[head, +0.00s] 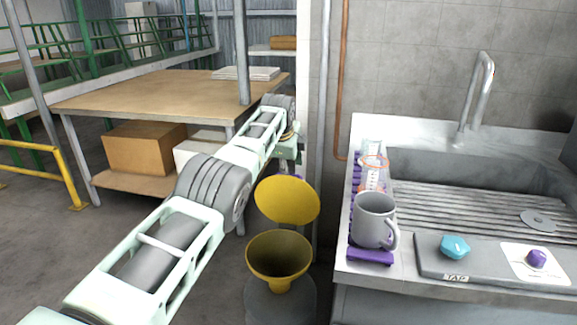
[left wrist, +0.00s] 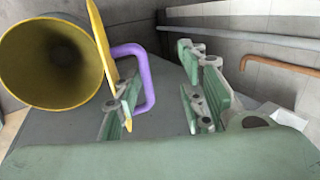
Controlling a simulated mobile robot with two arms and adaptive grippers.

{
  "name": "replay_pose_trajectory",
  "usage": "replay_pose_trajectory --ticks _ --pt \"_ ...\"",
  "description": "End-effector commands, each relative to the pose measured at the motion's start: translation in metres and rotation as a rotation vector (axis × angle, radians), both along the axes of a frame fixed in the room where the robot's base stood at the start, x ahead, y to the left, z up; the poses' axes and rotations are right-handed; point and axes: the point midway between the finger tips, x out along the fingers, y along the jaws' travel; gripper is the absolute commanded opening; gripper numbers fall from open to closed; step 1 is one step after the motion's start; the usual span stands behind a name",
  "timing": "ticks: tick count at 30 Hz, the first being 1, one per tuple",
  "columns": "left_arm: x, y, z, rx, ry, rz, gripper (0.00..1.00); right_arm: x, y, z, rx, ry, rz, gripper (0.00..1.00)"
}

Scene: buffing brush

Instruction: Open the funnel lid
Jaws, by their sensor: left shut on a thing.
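The yellow funnel (head: 279,254) stands on a dark grey base in the head view, its mouth uncovered. Its round yellow lid (head: 287,201) stands raised and tilted behind the mouth. The left wrist view shows the funnel (left wrist: 50,62) at the left, the lid (left wrist: 98,45) nearly edge-on, and a purple handle (left wrist: 148,75) on the lid's outer side. My left gripper (head: 290,163) is behind the lid, partly hidden by it. It is shut on the lid at the handle side; the exact contact is unclear. My right gripper is not in view.
To the right is a metal sink counter (head: 400,262) with a grey mug (head: 374,220) on a purple rack near its left edge. A wooden table (head: 150,95) stands behind my left arm. A vertical pipe (head: 321,130) rises beside the counter.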

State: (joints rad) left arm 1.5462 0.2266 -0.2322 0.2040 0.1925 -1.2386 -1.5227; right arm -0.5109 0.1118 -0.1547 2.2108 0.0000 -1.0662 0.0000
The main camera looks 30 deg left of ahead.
Motion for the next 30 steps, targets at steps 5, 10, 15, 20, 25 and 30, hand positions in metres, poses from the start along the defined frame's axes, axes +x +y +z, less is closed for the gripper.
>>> replay_pose_trajectory --ticks 5,10,15,20,25,30 --pt "0.016 0.002 0.055 0.017 -0.098 -0.005 0.17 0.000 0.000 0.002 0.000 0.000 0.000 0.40" --pt "0.014 0.001 0.049 0.013 -0.086 -0.006 0.17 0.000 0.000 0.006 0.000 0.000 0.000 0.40" --pt "0.014 0.000 0.046 0.011 -0.084 -0.005 0.17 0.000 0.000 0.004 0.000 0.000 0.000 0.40" --pt "0.013 0.000 0.048 0.009 -0.085 -0.006 0.17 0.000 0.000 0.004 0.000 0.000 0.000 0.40" --pt "0.009 -0.001 0.056 0.010 -0.086 -0.006 0.17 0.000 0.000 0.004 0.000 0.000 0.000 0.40" --pt "0.001 -0.003 0.066 0.010 -0.086 -0.006 0.17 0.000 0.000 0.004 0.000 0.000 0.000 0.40"
